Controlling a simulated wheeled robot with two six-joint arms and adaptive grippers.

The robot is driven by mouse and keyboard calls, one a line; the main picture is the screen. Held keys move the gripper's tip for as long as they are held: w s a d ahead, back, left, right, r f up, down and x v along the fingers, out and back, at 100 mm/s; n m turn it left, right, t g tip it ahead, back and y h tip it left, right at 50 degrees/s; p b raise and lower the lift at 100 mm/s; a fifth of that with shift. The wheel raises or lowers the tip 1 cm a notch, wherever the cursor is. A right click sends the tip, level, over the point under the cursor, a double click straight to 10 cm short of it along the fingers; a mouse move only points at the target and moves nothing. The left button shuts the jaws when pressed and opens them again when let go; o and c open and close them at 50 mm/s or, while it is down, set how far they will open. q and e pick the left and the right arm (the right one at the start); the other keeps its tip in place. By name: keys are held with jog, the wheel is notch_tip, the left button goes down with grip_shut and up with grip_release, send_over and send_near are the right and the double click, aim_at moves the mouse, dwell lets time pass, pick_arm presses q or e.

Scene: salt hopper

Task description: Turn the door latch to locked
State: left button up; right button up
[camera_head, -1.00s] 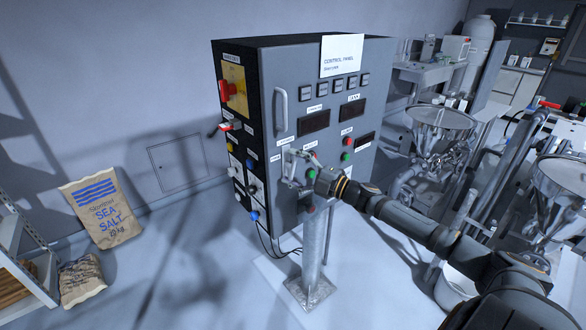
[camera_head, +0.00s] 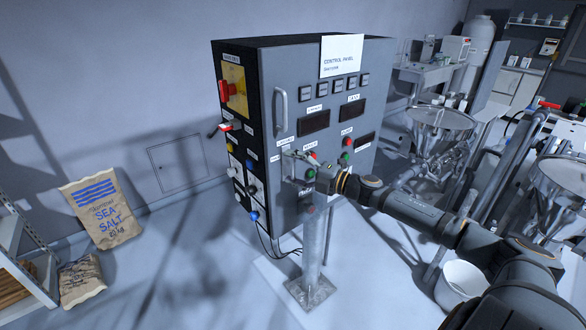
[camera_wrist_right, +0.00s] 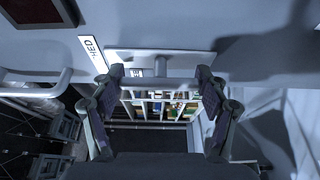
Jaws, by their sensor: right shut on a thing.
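The grey control panel cabinet (camera_head: 330,75) stands on a post, its door facing me. The door latch sits low on the left part of this door, below small white labels; my right gripper partly covers it. My right gripper (camera_head: 304,164) is at the latch. In the right wrist view, the two fingers of my right gripper (camera_wrist_right: 160,88) are at either end of a pale bar, the latch handle (camera_wrist_right: 160,81), and are shut on it. The exact angle of the latch is hard to tell. My left gripper is not in view.
A door handle (camera_head: 280,110) is above the latch. Red and green buttons (camera_head: 346,150) are close on the right. A red switch (camera_head: 228,91) is on the cabinet's side. Steel hoppers (camera_head: 440,118) stand at the right; salt sacks (camera_head: 102,208) are at the left.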

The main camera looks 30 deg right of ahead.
jog(key=o, duration=1.2)
jog(key=shift+c, duration=0.2)
